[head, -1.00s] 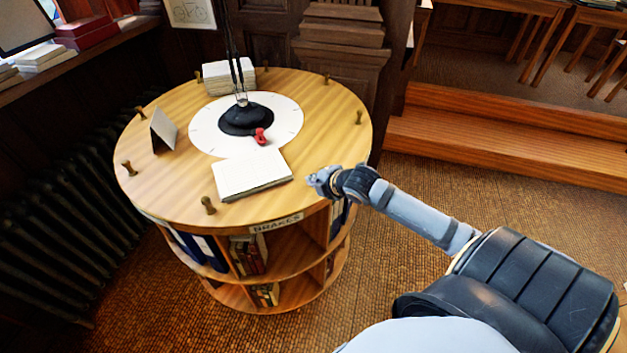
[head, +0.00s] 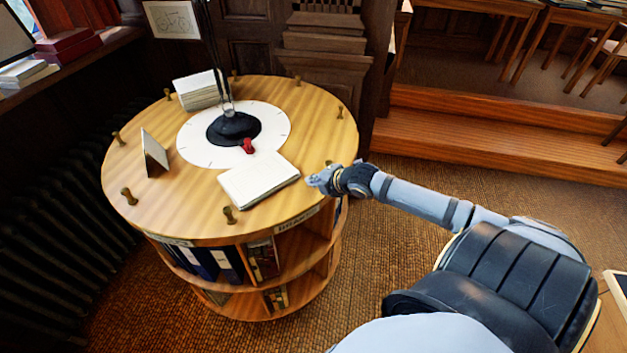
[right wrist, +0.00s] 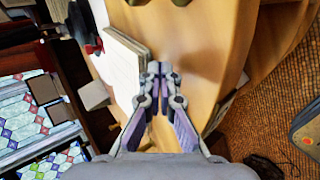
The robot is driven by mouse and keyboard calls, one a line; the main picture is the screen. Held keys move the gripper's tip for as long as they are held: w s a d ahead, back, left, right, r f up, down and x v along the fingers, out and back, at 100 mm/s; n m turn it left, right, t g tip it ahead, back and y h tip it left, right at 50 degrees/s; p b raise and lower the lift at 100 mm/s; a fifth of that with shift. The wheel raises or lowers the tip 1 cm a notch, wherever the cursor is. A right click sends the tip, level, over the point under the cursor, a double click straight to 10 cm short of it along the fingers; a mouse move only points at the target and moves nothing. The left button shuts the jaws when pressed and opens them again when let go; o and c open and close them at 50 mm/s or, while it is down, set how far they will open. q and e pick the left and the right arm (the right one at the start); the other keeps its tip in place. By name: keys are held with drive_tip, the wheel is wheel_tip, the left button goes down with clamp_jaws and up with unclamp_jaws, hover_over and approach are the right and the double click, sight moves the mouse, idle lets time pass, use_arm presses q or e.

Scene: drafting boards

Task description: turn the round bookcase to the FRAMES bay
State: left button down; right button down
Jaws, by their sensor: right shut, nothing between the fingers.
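The round bookcase (head: 180,207) is a wooden drum with a round top, short knobs round its rim and open bays below. The BRAKES label (head: 298,218) is at the front right. Another bay label (head: 170,240) is at the front left, too small to read; dark binders (head: 205,262) stand below it. My right gripper (head: 318,180) is shut and empty at the right front rim. The right wrist view shows its closed fingertips (right wrist: 158,68) over the wood top beside the paper pad. I cannot tell whether it touches the bookcase. The left gripper is out of view.
On the top are a paper pad (head: 258,180), a black lamp base (head: 233,128) on a white disc, a small red item (head: 248,146), a folded card (head: 154,152) and a paper stack (head: 200,90). A radiator (head: 45,240) is at left.

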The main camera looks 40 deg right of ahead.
drive_tip(key=shift+r, duration=0.15)
drive_tip(key=shift+s+a+r+p, duration=0.15)
drive_tip(key=shift+a+r+p, duration=0.25)
drive_tip(key=shift+a, duration=0.15)
